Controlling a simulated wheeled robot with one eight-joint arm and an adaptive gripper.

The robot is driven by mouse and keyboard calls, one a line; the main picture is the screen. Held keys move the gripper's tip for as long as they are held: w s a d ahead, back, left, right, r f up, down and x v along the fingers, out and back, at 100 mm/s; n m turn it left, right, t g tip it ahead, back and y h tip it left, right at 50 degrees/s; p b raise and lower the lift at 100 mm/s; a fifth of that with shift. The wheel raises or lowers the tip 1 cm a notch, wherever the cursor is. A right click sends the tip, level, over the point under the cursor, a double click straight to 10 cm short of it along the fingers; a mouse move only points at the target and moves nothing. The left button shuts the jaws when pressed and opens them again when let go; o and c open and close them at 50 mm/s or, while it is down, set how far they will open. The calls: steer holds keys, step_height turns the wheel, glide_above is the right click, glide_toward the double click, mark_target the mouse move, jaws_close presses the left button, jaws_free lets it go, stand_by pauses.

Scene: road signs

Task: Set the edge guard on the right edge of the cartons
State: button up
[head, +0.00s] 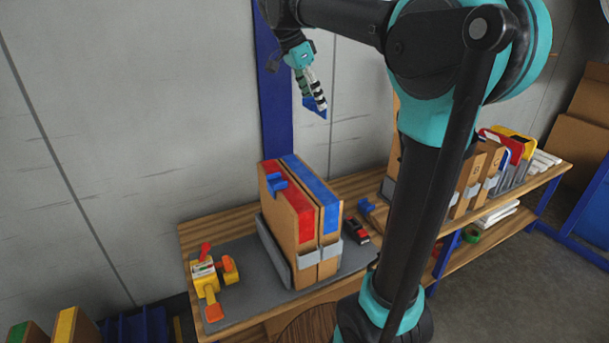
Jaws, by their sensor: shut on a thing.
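Two upright cartons stand side by side on the bench, the left carton (278,208) with a red top strip and the right carton (329,212) with a blue one. A small blue edge guard (276,182) sits on the top left edge of the left carton. My gripper (318,101) is high above and behind the cartons, pointing down. It is shut on a blue edge guard (316,107), partly hidden by the fingers. The held guard is well apart from the cartons. The right edge of the right carton shows no guard.
A yellow and red tape dispenser (208,281) lies left of the cartons on the grey mat (245,262). A small dark and red object (356,231) and a blue piece (367,205) lie to the right. My arm hides part of the shelf (545,175).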

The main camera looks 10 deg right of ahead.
step_height(320, 180, down, 19)
steer(key=shift+r, duration=0.1)
stand_by(0.3)
steer(key=shift+f, duration=0.45)
steer(key=shift+f, duration=0.2)
steer(key=o, duration=1.2)
steer(key=shift+c, duration=0.2)
steer(key=shift+r, duration=0.3)
steer(key=v, duration=1.2)
steer(key=shift+r, duration=0.35)
